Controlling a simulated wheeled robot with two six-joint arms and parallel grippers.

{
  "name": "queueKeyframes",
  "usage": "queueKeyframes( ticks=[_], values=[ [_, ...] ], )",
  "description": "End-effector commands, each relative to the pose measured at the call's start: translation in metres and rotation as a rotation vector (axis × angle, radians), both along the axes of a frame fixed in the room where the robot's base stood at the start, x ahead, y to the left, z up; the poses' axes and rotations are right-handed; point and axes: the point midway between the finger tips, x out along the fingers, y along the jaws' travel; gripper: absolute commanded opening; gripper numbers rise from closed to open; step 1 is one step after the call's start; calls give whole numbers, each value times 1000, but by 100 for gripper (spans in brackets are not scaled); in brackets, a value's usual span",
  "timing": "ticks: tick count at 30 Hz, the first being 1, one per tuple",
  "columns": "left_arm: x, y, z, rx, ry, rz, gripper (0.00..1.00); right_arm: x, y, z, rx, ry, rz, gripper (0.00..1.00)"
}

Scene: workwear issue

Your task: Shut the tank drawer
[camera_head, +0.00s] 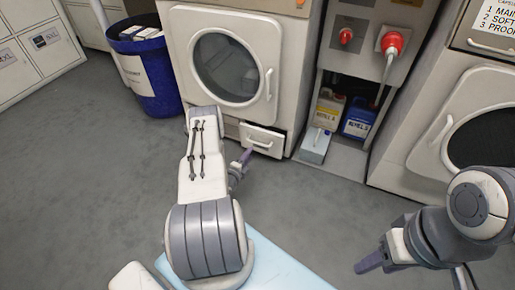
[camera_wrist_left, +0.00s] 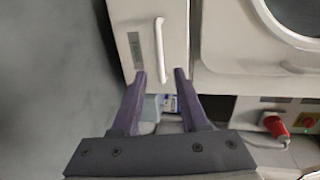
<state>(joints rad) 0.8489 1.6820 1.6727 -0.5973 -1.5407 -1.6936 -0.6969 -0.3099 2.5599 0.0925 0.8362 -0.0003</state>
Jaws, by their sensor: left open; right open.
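The tank drawer (camera_head: 263,139) is a small white drawer with a bar handle, low on the front of the middle machine. Its front appears to stand out a little from the machine in the head view. In the left wrist view the drawer front (camera_wrist_left: 175,55) fills the top middle, with its white handle and a grey label. My left gripper (camera_head: 244,159) is just in front of the drawer; its open, empty fingers (camera_wrist_left: 160,85) show before the drawer front. Contact cannot be told. My right gripper (camera_head: 368,264) is open, low at right, away from the drawer.
The machine's round door (camera_head: 230,65) is above the drawer. Right of it, an alcove holds a yellow jug (camera_head: 327,108), a blue jug (camera_head: 358,119) and a pale container (camera_head: 315,146). A red plug (camera_head: 392,42) hangs above. A blue bin (camera_head: 158,75) stands left; the floor at left is clear.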

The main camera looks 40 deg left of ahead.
Motion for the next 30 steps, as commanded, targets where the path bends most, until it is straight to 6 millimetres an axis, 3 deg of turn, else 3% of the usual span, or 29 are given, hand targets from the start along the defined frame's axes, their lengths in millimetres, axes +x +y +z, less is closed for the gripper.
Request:
queueKeyframes(
  ticks=[3,12,25,26,29,30],
  values=[
    [24,4,-10,3,-2,-6,43,0,0,-20,0,0,0,50],
    [70,16,-19,0,-1,-3,43,0,0,-48,0,0,0,50],
    [82,19,-18,-4,2,0,43,0,0,-52,0,0,0,50],
    [82,19,-18,-4,2,0,40,0,0,-52,0,0,0,50],
    [82,19,-18,-4,2,0,1,0,0,-52,0,0,0,50],
    [82,19,-18,-4,2,0,0,0,0,-52,0,0,0,50]
  ],
)
